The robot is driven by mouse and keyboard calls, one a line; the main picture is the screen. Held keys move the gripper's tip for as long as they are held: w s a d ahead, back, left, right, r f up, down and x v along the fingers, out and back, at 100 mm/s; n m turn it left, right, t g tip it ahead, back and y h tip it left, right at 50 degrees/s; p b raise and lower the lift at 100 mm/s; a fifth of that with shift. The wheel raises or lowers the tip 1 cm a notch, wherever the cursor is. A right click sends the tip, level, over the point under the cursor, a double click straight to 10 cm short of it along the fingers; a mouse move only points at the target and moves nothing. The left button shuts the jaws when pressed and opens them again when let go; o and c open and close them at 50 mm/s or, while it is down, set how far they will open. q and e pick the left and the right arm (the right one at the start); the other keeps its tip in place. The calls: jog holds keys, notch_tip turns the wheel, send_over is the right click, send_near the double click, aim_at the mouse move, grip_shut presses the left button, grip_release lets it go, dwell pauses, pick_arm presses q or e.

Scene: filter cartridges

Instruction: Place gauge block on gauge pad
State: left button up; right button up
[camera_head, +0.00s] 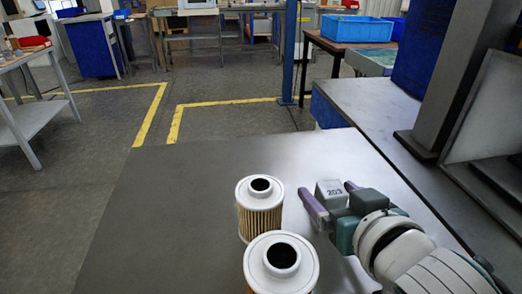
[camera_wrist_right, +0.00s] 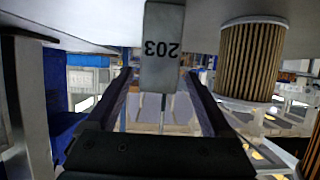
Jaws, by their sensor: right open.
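The gauge block is a grey block marked 203 (camera_head: 331,191) on the dark table, right of the filter cartridges. It also shows upside down in the right wrist view (camera_wrist_right: 162,45). My right gripper (camera_head: 325,188) is open, with its two purple fingers on either side of the block. In the wrist view the fingers (camera_wrist_right: 159,76) flank the block with visible gaps, so they do not grip it. I cannot make out a gauge pad in either view. My left gripper is not in view.
Two pleated filter cartridges with white caps stand left of my right gripper, one farther back (camera_head: 260,215) and one at the front (camera_head: 281,268). The table's left part (camera_head: 160,220) is clear. A grey bench with a dark post (camera_head: 425,145) stands at the right.

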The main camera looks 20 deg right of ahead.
jog(key=x, duration=0.4)
jog(key=shift+s+d+b, duration=0.1)
jog(key=shift+b, duration=0.25)
grip_shut()
jog(key=shift+r, duration=0.1)
dwell(0.3)
